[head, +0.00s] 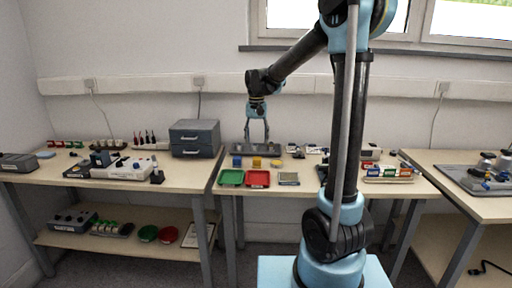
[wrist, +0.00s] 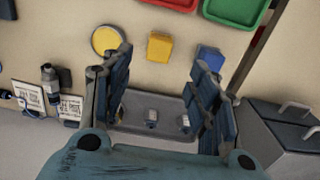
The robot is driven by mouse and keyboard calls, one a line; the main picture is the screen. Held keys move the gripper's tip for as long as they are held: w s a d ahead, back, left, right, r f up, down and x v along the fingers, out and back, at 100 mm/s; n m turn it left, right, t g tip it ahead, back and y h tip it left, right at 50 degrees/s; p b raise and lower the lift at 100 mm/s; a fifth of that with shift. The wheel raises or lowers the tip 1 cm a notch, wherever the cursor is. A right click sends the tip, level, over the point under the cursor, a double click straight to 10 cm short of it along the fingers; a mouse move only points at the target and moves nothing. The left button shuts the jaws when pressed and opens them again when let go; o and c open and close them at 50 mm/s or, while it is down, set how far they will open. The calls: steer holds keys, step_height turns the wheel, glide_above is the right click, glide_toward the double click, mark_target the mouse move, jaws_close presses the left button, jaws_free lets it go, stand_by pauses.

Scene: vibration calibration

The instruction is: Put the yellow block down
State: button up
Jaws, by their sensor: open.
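The yellow block (head: 256,162) sits on the middle table behind the red tray, between a blue block (head: 237,161) and a round yellow disc (head: 276,163). In the wrist view the yellow block (wrist: 159,47) lies beyond my fingertips, with the blue block (wrist: 209,58) to its right and the disc (wrist: 106,40) to its left. My gripper (head: 257,142) points down over the back of the table. Its fingers (wrist: 163,62) are spread wide with nothing between them. The yellow block is apart from my gripper.
A grey tray (wrist: 171,102) with small metal parts lies below my gripper. The green tray (head: 231,177) and red tray (head: 257,179) stand at the table's front. A grey drawer unit (head: 194,138) stands to the left. Small items crowd the right of the table.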

steer(key=s+d+t, duration=0.1)
steer(key=s+d, duration=1.4)
steer(key=s, duration=0.1)
steer(key=s+d+f, duration=0.3)
steer(key=s+f, duration=0.2)
steer(key=s, duration=0.2)
steer(key=s+d+f+t, duration=0.1)
steer(key=s+d+f, duration=0.2)
steer(key=s+f, duration=0.3)
steer(key=shift+s+f+n, duration=0.2)
steer(key=shift+s+n, duration=0.1)
steer(key=shift+s, duration=0.9)
steer(key=shift+w+f, duration=0.2)
steer(key=shift+w, duration=0.2)
